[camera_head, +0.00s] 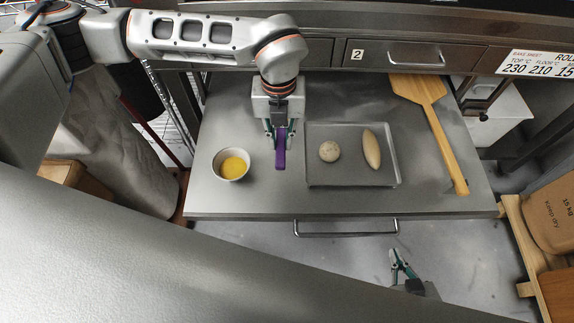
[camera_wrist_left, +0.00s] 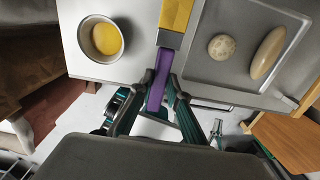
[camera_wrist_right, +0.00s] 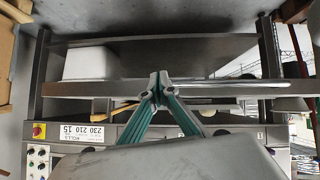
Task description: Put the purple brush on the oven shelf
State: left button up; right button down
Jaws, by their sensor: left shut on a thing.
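My left gripper (camera_head: 281,128) is shut on the purple brush (camera_head: 281,153), above the left middle of a steel surface (camera_head: 250,200). In the left wrist view the purple handle (camera_wrist_left: 157,82) lies between the fingers (camera_wrist_left: 158,90), with a metal band and yellow bristles at its far end. I cannot tell whether the brush touches the surface. Behind the surface is a steel front with a door or drawer marked 2 (camera_head: 400,54); which part is the oven shelf is unclear. My right gripper (camera_head: 400,262) is empty in front of the surface, its fingertips together in the right wrist view (camera_wrist_right: 158,88).
A bowl of yellow liquid (camera_head: 231,164) stands left of the brush. A tray (camera_head: 350,183) with a round piece and a long piece of dough lies to its right. A wooden peel (camera_head: 440,130) lies further right. The surface's front left and middle are bare.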

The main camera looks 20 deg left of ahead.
pick_arm(q)
jog(key=b, duration=0.2)
send_over(282, 175)
notch_tip(282, 175, down, 8)
jog(key=shift+f, duration=0.7)
notch_tip(282, 175, down, 5)
jog(key=shift+s+f+b, duration=0.1)
jog(key=shift+s+b, duration=0.05)
jog(key=shift+b, duration=0.4)
jog(key=shift+f, duration=0.15)
pick_arm(e)
jog(key=shift+w+a, duration=0.45)
jog(key=shift+w, duration=0.1)
